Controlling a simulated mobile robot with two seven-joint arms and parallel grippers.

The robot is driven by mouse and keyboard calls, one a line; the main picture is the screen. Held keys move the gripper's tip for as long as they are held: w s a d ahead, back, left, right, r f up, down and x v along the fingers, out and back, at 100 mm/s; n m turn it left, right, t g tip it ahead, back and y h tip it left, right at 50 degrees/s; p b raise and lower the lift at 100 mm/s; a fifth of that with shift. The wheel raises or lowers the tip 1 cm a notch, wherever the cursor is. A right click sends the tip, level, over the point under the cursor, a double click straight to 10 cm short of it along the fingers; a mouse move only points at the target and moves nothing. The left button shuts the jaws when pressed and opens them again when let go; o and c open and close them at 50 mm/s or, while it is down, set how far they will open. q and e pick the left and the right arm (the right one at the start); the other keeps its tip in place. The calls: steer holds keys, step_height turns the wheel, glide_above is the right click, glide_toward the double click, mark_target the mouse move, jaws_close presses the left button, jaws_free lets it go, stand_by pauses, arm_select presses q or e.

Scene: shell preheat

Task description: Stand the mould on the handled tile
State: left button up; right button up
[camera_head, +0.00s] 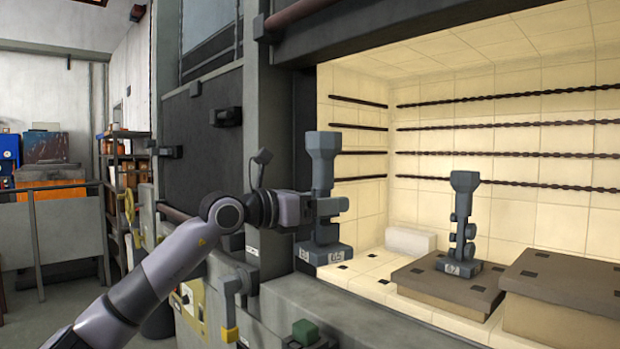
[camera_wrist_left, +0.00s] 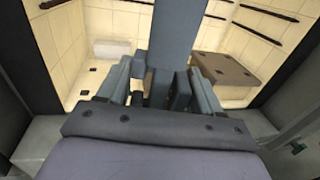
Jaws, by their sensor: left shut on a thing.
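My left gripper (camera_head: 325,207) is shut around the narrow middle of a blue-grey mould (camera_head: 322,150). The mould is upright, with a wide head and a block base with a white label that seems to read 65. It is at the furnace opening, its base seemingly above the sill. In the left wrist view the mould (camera_wrist_left: 178,30) rises between the fingers of the gripper (camera_wrist_left: 160,88), which hide part of it. A brown slab (camera_head: 420,282) with dark corner marks lies inside the furnace, right of the gripper; I cannot make out a handle. My right gripper is not in view.
A second blue-grey mould (camera_head: 463,215), also labelled, stands on the brown slab. A thicker brown block (camera_head: 560,310) is at the right, and a white block (camera_head: 410,241) sits by the back left. Pale floor (camera_head: 365,268) is clear at the left. Dark rods line the walls.

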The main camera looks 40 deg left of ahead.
arm_select(q)
steer(key=s+d+f+m+g+h, duration=0.2)
steer(key=s+d+f+h, duration=0.1)
steer(key=d+f, duration=0.7)
steer(key=s+d+f+m+g+h, duration=0.2)
steer(key=s+d+f, duration=0.4)
steer(key=d+f, duration=0.4)
steer(key=s+d+f+m+g+h, duration=0.3)
steer(key=d+f, duration=0.8)
steer(key=d, duration=0.5)
steer(key=shift+s+d+m+h, duration=0.2)
steer(key=shift+s+m+h, duration=0.2)
steer(key=shift+s+h, duration=0.5)
steer(key=shift+w, duration=0.15)
steer(key=shift+a+f, duration=0.15)
steer(key=shift+f, duration=0.05)
